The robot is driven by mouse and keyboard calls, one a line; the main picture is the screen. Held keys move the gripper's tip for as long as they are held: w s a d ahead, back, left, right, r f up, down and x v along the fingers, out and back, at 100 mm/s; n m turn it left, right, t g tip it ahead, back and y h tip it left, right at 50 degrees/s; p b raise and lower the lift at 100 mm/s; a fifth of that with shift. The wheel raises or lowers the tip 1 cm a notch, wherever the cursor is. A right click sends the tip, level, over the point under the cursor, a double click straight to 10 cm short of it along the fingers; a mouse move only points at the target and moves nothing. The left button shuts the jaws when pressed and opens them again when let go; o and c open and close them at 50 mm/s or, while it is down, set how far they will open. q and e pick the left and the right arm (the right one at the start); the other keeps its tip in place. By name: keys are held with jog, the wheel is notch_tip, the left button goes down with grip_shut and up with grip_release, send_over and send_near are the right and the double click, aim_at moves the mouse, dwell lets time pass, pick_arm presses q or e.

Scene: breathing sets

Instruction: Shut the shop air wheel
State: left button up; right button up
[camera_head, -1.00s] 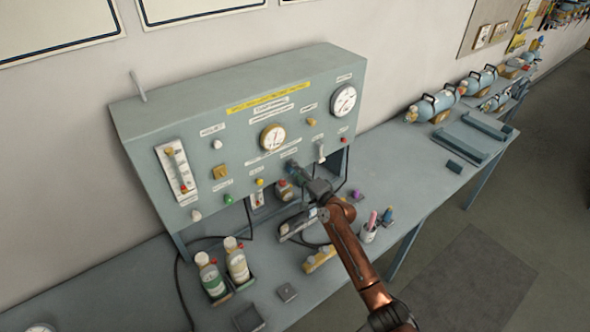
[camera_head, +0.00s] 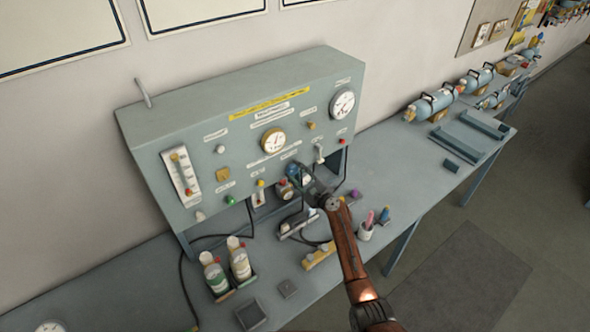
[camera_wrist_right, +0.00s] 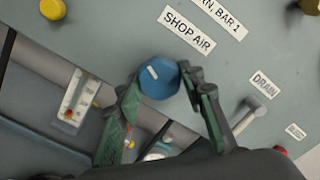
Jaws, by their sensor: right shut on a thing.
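The shop air wheel is a blue knob (camera_wrist_right: 159,77) with a white mark, just below the SHOP AIR label (camera_wrist_right: 187,30) in the right wrist view. In the head view the wheel (camera_head: 292,169) is on the lower front of the grey-green panel (camera_head: 245,125), partly hidden by the gripper. My right gripper (camera_wrist_right: 163,88) is shut on the wheel, one green-padded finger on each side of it. In the head view the right gripper (camera_head: 299,175) reaches the panel from the front right. My left gripper is not in view.
The DRAIN lever (camera_wrist_right: 253,113) is close to the right of my fingers. Gauges, knobs and a flowmeter (camera_head: 181,176) cover the panel. Two bottles (camera_head: 238,260), a yellow item (camera_head: 319,256) and a pen cup (camera_head: 366,232) stand on the bench. The bench further right has free room.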

jog(key=m+p, duration=0.3)
jog(key=m, duration=0.3)
jog(key=shift+a+r+m+p, duration=0.1)
jog(key=shift+a+m+p, duration=0.05)
jog(key=shift+m+p, duration=0.15)
jog(key=m+p, duration=0.2)
jog(key=m, duration=0.2)
jog(key=shift+s, duration=0.1)
jog(key=shift+m+p, duration=0.6)
jog(key=shift+m, duration=0.5)
jog(key=o, duration=1.2)
jog(key=shift+c, duration=0.2)
jog(key=v, duration=0.7)
jog(key=shift+s, duration=0.2)
